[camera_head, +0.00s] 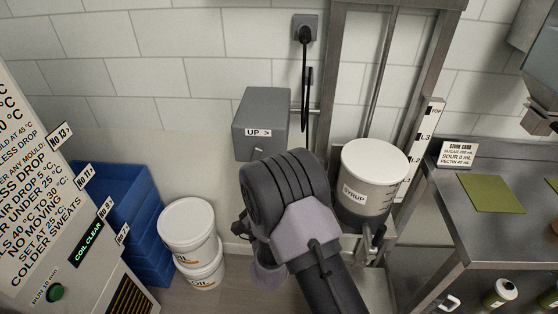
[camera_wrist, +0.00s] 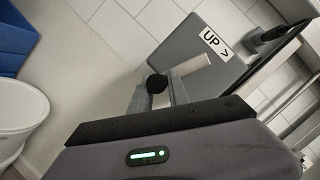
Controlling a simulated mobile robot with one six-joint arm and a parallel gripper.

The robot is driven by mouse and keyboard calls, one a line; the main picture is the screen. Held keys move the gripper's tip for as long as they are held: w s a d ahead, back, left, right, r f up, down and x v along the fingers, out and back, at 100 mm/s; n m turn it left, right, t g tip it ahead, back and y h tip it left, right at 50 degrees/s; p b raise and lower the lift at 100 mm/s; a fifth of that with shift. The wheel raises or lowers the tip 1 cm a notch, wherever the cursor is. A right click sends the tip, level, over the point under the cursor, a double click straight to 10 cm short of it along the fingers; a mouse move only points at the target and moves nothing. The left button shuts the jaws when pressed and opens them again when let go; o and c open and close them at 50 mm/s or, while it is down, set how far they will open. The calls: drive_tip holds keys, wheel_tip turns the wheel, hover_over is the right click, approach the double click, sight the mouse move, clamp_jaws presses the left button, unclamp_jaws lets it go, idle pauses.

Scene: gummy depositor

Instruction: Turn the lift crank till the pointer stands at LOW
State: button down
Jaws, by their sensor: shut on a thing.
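The grey crank box (camera_head: 262,112), marked "UP >", is on the wall; it also shows in the wrist view (camera_wrist: 222,45). In the wrist view a pale crank arm (camera_wrist: 190,66) comes off its face, with a dark round knob (camera_wrist: 157,83). My gripper (camera_wrist: 156,92) is shut on this knob. The lift scale (camera_head: 420,148) shows TOP, L3 and L2; LOW is hidden or unreadable. I cannot make out the pointer clearly. The white-lidded syrup pot (camera_head: 374,168) is on the lift, its body beside the lower scale.
A steel table (camera_head: 460,215) with a green mat (camera_head: 491,193) stands right of the lift. White buckets (camera_head: 188,226) and blue crates (camera_head: 118,205) stand on the floor at left. A black cable (camera_head: 304,85) hangs from a wall socket above the crank box.

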drive_tip(key=shift+w+d+r+h, duration=0.15)
drive_tip(key=shift+d+h, duration=0.05)
drive_tip(key=shift+d, duration=0.35)
drive_tip(key=shift+w+d+r+h, duration=0.1)
drive_tip(key=shift+d+r+h, duration=0.1)
drive_tip(key=shift+d, duration=0.35)
drive_tip(key=c, duration=2)
unclamp_jaws()
drive_tip(key=shift+d+r+b, duration=0.2)
drive_tip(key=shift+d+b, duration=0.1)
drive_tip(key=shift+d, duration=0.65)
drive_tip(key=shift+d+r, duration=0.1)
drive_tip(key=shift+d, duration=0.25)
drive_tip(key=shift+c, duration=0.7)
drive_tip(key=shift+s, duration=0.15)
clamp_jaws()
drive_tip(key=shift+s+d+r, duration=0.25)
drive_tip(key=shift+d+r, duration=0.75)
drive_tip(key=shift+d, duration=0.2)
drive_tip(key=r+p, duration=0.1)
drive_tip(key=d+r+p, duration=0.1)
drive_tip(key=r, duration=0.1)
drive_tip(key=shift+d, duration=0.2)
